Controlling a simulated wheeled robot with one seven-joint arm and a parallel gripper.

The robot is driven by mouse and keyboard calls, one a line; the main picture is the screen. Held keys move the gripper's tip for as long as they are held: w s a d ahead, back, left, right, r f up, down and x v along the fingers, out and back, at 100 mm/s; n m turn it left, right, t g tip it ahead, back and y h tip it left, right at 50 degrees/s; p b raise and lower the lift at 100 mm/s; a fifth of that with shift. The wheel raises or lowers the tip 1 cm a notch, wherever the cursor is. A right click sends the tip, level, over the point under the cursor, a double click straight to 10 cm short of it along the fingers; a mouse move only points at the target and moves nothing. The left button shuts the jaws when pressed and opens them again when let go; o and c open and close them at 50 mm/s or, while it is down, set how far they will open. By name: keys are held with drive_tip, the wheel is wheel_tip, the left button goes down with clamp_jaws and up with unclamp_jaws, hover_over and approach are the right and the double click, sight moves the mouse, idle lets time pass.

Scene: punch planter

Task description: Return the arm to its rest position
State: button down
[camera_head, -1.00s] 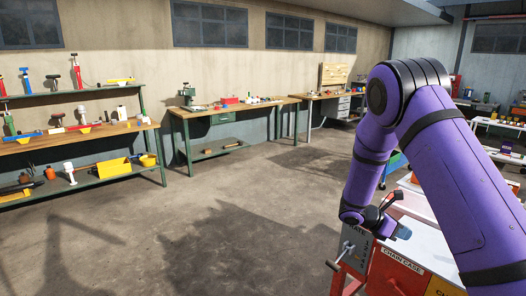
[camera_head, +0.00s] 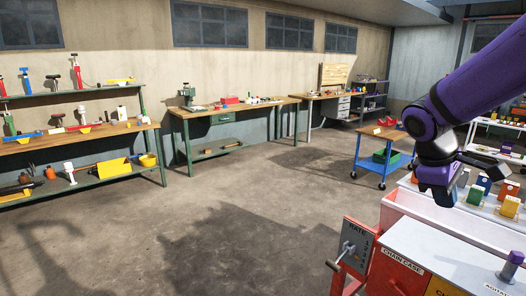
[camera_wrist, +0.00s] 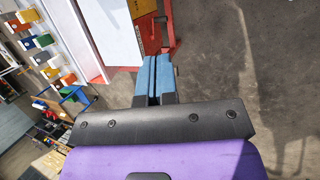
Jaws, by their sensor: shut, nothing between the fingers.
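My gripper (camera_wrist: 153,76) shows in the wrist view with its two blue fingers pressed together and nothing between them. It hangs over the side of the red and white machine (camera_wrist: 112,40), apart from it as far as I can tell. In the head view my purple arm comes in from the upper right and bends above the machine's long white trough (camera_head: 430,213).
A blue cart (camera_head: 372,150) stands behind. Workbenches (camera_head: 235,110) line the wall. The floor at left is clear.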

drive_tip(key=s+a+r+m+t+y, duration=0.2)
drive_tip(key=s+a+r+m+t, duration=0.1)
drive_tip(key=s, duration=0.5)
drive_tip(key=s+a+r+m+t+y, duration=0.2)
drive_tip(key=s+a+r+m, duration=0.2)
drive_tip(key=s, duration=0.4)
drive_tip(key=shift+r+t+y, duration=0.15)
drive_tip(key=shift+t+y, duration=0.25)
drive_tip(key=shift+d, duration=0.15)
